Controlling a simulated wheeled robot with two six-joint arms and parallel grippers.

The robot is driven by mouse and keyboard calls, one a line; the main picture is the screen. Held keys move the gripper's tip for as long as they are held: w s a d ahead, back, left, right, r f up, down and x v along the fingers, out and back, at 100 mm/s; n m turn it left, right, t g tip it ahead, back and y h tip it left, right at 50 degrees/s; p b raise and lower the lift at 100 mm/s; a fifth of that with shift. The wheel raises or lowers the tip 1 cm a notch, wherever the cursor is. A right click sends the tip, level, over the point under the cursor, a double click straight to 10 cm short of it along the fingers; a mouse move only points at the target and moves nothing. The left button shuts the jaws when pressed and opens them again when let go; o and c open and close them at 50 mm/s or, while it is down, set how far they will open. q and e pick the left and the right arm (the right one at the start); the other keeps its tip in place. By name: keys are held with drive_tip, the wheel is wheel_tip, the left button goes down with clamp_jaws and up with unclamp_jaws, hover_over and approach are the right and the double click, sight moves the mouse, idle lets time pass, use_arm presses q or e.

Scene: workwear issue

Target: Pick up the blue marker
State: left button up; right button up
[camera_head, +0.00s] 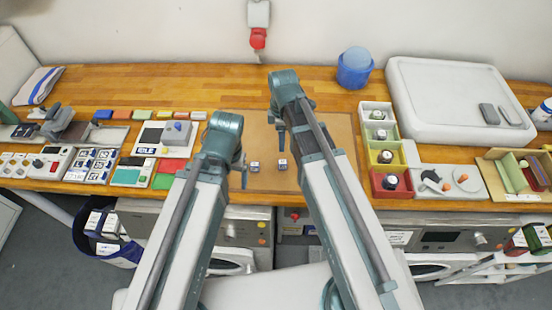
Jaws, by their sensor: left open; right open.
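I cannot clearly pick out a blue marker. A small blue piece (102,115) lies at the left end of a row of small coloured pieces at the back left of the wooden bench, too small to identify. My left gripper (243,176) is open and hangs low over the tan mat (338,128). My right gripper (280,142) is open over the same mat, further back and to the right, and partly hidden by its own arm. Two small dark pieces with pale labels, a left one (254,166) and a right one (282,163), lie on the mat near the grippers.
Coloured bins (388,181) stand right of the mat, with a blue tub (354,72) behind and a large white case (440,95) at the back right. Devices and pads (130,173) crowd the left side. Part of the mat is clear.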

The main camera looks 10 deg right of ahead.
drive_tip(key=b, duration=0.9)
hover_over(283, 162)
drive_tip(key=f, duration=0.8)
drive_tip(key=shift+w+a+f, duration=0.15)
drive_tip(key=shift+a+f, duration=0.1)
drive_tip(key=shift+a, duration=0.05)
drive_tip(key=f+b, duration=0.5)
drive_tip(key=shift+d+f, duration=0.25)
drive_tip(key=shift+r, duration=0.15)
drive_tip(key=shift+c, duration=0.3)
clamp_jaws()
